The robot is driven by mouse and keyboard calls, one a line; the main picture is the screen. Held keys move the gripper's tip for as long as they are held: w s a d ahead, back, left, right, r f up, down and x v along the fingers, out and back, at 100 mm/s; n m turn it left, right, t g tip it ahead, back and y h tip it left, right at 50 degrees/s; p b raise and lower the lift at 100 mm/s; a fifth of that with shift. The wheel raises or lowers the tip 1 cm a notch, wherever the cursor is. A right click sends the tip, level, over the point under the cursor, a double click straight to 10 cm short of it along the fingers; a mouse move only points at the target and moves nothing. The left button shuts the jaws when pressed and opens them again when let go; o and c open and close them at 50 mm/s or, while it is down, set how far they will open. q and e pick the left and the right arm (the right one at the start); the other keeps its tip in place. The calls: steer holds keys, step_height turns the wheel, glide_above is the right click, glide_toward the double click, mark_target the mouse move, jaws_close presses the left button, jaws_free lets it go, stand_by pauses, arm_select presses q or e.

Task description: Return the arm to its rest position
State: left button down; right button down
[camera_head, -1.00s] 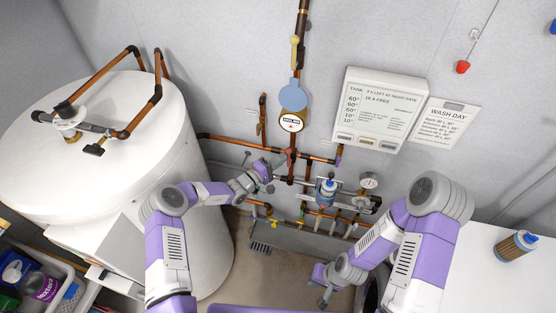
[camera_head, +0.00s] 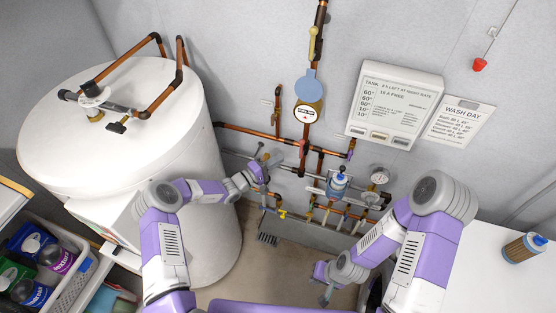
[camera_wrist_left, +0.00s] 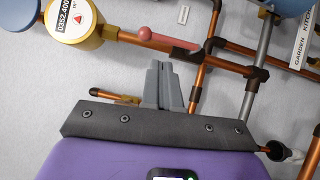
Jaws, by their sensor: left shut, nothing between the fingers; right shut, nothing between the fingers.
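My left arm (camera_head: 165,240) reaches up from the lower left, with its purple and white links bent. My left gripper (camera_head: 262,150) is in front of the copper pipes, left of the upright pipe. In the left wrist view its grey fingers (camera_wrist_left: 162,84) are together and empty, pointing up at the wall. A red-handled lever (camera_wrist_left: 168,39) on the pipe appears just above the fingertips, apart from them. My right arm (camera_head: 425,240) is folded at the right. My right gripper (camera_head: 326,294) is shut and empty, low above the basin area.
A white tank (camera_head: 120,150) stands at the left, with a crate of bottles (camera_head: 60,262) below it. Valves and a gauge (camera_head: 379,174) are on the pipes. A round dial (camera_head: 307,113) is above. A white counter (camera_head: 490,270) with a jar (camera_head: 524,247) is at the right.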

stand_by(0.4)
arm_select(q)
steer(key=s+d+f+m+g+y+b, duration=0.1)
steer(key=s+d+f+m+g+y, duration=0.15)
steer(key=s+f+g, duration=0.55)
steer(key=s+d+f+m+g+y+b, duration=0.1)
steer(key=s+d+f+m+g, duration=0.3)
steer(key=s, duration=0.8)
steer(key=s+a+f+y, duration=0.2)
steer(key=s+a+y, duration=0.1)
steer(key=s, duration=0.5)
steer(key=s+a+f+y+b, duration=0.1)
steer(key=s+a+f+y, duration=0.1)
steer(key=s+a, duration=0.4)
steer(key=shift+s+a+y, duration=0.25)
steer(key=shift+s+y, duration=0.3)
steer(key=shift+s, duration=1)
